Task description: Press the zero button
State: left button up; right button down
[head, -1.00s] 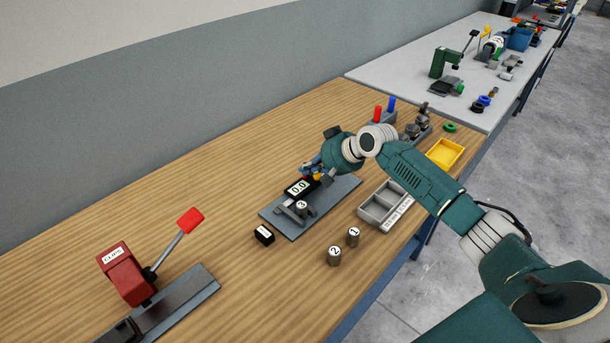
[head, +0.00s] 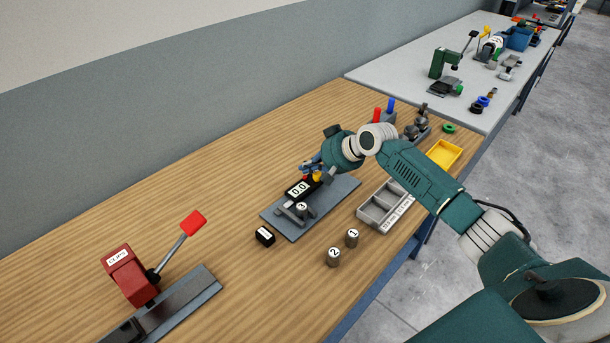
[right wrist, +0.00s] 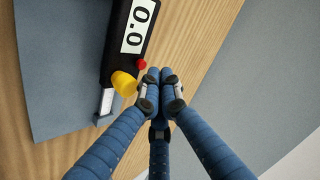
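The gauge has a black display housing (head: 299,190) reading 0.0 and stands on a grey-blue base plate (head: 340,197). In the right wrist view its display (right wrist: 139,25) shows large, with a small red button (right wrist: 141,64) and a larger yellow knob (right wrist: 124,83) at the near end. Neither is visibly labelled. My right gripper (right wrist: 161,80) has its blue fingers drawn together, empty, with the tips just right of and below the red button. I cannot tell whether they touch it. A weight marked 3 (head: 302,208) sits at the gauge's front. My left gripper is out of view.
Weights marked 1 (head: 352,238) and 2 (head: 334,257) stand in front, near a grey compartment tray (head: 375,217). A small black block (head: 265,236) lies left of the plate. A red lever device (head: 130,275) is at lower left; a yellow tray (head: 444,154) is farther right.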

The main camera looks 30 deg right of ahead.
aim_at(308, 179)
jog(key=shift+r, duration=0.1)
notch_tip(308, 179, up, 5)
jog(key=p, duration=0.5)
dwell(0.7)
